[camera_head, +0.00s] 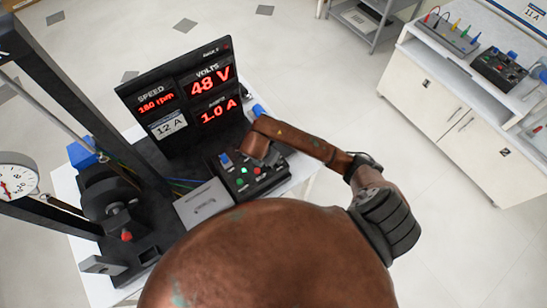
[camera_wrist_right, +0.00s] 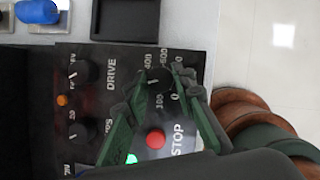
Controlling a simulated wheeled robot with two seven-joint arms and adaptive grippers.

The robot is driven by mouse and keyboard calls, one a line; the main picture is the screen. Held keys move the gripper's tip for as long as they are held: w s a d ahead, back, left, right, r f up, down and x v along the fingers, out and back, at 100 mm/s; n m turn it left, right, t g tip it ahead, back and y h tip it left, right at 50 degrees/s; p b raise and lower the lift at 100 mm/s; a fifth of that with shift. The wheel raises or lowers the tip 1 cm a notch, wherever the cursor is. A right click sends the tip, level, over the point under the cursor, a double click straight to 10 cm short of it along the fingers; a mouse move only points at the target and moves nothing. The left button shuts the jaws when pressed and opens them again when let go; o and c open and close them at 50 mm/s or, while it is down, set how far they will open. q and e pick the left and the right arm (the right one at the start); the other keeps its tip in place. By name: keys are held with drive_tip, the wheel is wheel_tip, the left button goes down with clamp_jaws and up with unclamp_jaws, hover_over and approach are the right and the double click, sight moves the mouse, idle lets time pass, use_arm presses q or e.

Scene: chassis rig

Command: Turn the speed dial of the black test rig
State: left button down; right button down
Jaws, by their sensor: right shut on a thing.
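The black test rig has a display board (camera_head: 180,90) with red digits: speed about 180 rpm, 48 V and 1.0 A. Its control panel (camera_head: 232,186) lies below the board. In the right wrist view, the speed dial (camera_wrist_right: 158,82) is a dark round knob inside a printed scale, with 100, 400 and 500 legible. My right gripper (camera_wrist_right: 160,76) has its green fingers on either side of the dial and is shut on it. In the head view my right arm covers the dial and the gripper's fingers cannot be made out. My left gripper is in neither view.
A red stop button (camera_wrist_right: 156,137) and a lit green button (camera_wrist_right: 131,158) sit close by the fingers. Black DRIVE knobs (camera_wrist_right: 83,73) are to the left. A dial gauge (camera_head: 17,178) and black frame stand left. A white cabinet (camera_head: 440,100) is at right.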

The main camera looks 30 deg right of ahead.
drive_tip(key=shift+w+m+g+p, duration=0.1)
drive_tip(key=shift+m+g+p, duration=0.6)
drive_tip(key=shift+m, duration=1.3)
drive_tip(key=c, duration=1.6)
unclamp_jaws()
drive_tip(key=shift+w+a+r, duration=0.15)
drive_tip(key=shift+a+r, duration=0.1)
drive_tip(key=shift+r, duration=0.25)
drive_tip(key=v, duration=1.1)
drive_tip(key=shift+a+f, duration=0.1)
